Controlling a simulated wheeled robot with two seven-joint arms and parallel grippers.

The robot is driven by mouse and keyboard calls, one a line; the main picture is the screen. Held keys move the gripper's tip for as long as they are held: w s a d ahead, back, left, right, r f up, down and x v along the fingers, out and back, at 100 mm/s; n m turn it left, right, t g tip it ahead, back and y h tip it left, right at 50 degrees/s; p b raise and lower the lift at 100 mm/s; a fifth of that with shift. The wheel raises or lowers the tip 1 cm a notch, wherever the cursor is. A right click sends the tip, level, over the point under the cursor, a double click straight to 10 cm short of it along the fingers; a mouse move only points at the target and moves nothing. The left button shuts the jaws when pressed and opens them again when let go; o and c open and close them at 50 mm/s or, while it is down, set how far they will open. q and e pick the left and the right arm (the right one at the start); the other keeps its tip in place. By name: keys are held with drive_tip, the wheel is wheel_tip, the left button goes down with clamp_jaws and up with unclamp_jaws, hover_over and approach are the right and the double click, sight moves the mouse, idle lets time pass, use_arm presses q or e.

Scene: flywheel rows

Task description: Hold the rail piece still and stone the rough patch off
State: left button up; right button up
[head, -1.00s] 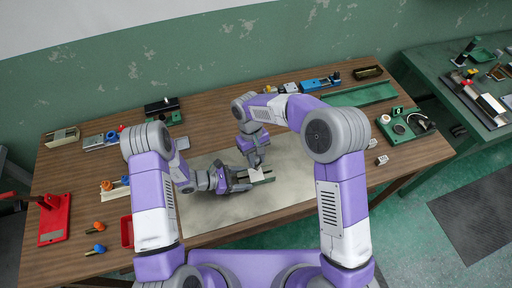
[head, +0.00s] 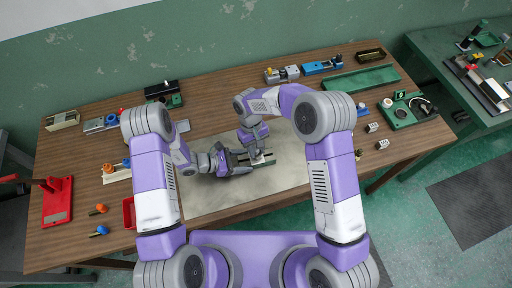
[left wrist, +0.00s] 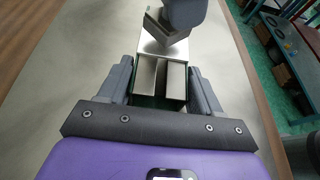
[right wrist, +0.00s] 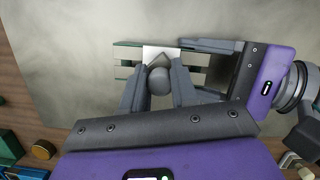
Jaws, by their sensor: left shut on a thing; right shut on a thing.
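The rail piece is a short grooved metal block with green edges; it shows in the left wrist view (left wrist: 146,73) and in the right wrist view (right wrist: 124,73). My left gripper (head: 241,162) is shut on it, one finger along each side. My right gripper (head: 257,154) is shut on a small grey block, apparently the stone (left wrist: 157,24), above the rail's bright, flat middle part. The stone is at or just over that surface; I cannot tell if it touches. The rough patch cannot be made out.
The pale mat (head: 205,195) is clear around the grippers. A red bin (head: 129,212) stands at its left edge. A long green tray (head: 362,79) lies at the back right, a green board with parts (head: 404,115) at the right. Two small perforated blocks lie nearby (head: 382,144).

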drive_tip(key=shift+f, duration=0.6)
idle(0.7)
drive_tip(key=shift+w, duration=0.8)
drive_tip(key=shift+s, duration=0.85)
drive_tip(key=shift+w+r, duration=0.1)
drive_tip(key=shift+w, duration=0.3)
drive_tip(key=shift+a, duration=0.4)
drive_tip(key=shift+d, duration=0.85)
drive_tip(key=shift+a, duration=0.4)
